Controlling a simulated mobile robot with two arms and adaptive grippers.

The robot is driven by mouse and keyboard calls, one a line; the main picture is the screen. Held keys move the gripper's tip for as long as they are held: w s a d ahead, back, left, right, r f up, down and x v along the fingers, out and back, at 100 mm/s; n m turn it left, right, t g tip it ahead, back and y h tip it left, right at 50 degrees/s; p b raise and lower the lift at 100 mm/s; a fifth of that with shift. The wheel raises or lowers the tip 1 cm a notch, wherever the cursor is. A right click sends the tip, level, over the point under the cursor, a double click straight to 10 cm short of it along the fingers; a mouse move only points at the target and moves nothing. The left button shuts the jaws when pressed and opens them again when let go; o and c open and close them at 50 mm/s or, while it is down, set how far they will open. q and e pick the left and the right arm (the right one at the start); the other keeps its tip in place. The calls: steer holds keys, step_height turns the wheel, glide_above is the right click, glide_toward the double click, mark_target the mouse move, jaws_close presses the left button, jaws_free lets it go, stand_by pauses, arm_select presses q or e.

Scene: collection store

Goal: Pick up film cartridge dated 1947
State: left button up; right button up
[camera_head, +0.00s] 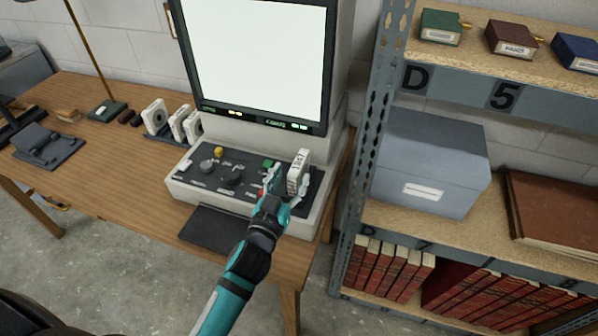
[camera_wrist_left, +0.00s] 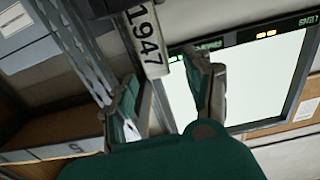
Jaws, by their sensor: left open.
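The white film cartridge labelled 1947 (camera_head: 299,172) is upright at the right end of the film reader's control panel (camera_head: 208,192). Its base is partly hidden by my left gripper (camera_head: 286,188). In the left wrist view the printed 1947 on the cartridge (camera_wrist_left: 151,40) is readable, just beyond the gap between the fingers. My left gripper (camera_wrist_left: 168,85) is open, with one finger to each side of the cartridge's line. I cannot tell whether a finger touches it. My right gripper is not in view.
The reader's lit screen (camera_head: 258,55) rises behind the panel. Several white cartridges (camera_head: 178,122) stand to its left on the wooden desk (camera_head: 140,160). A metal shelf post (camera_head: 375,130) is close on the right, with a grey box (camera_head: 428,165) beside it.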

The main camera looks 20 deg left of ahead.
mark_target(299, 162)
arm_select(q)
steer(key=w+p, duration=0.1)
steer(key=w, duration=0.5)
steer(key=shift+w+d+f, duration=0.15)
steer(key=shift+w, duration=0.05)
steer(key=shift+s, duration=0.1)
steer(key=shift+c, duration=0.3)
jaws_close()
